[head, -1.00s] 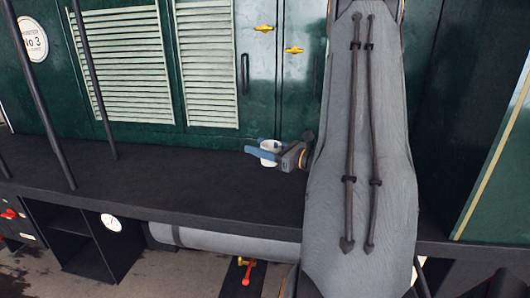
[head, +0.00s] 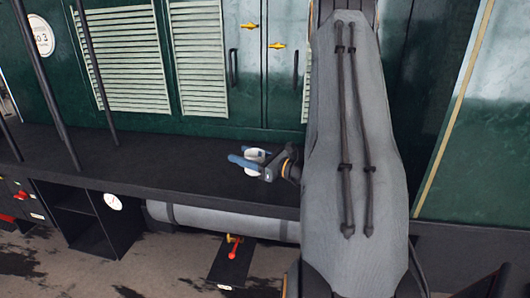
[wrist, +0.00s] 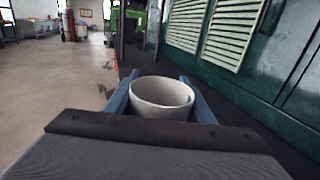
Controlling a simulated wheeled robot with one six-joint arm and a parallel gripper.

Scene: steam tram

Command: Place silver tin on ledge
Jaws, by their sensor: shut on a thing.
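The silver tin (wrist: 160,97) is a pale, open-topped round can, upright between the blue fingers of my gripper (wrist: 158,100) in the wrist view. In the head view the tin (head: 255,154) is small and partly covered by the fingers of my gripper (head: 250,160), which is shut on it. The ledge (head: 170,165) is the long dark shelf along the green tram side. The gripper and tin are over the ledge in the head view. I cannot tell whether the tin's base touches it, since the base is hidden.
Green panels with louvred vents (head: 124,60) and yellow latches (head: 277,46) rise behind the ledge. Dark poles (head: 95,75) stand at the left. A grey cylinder (head: 215,219) and a red-handled valve (head: 233,243) sit below. The ledge is clear left of the gripper.

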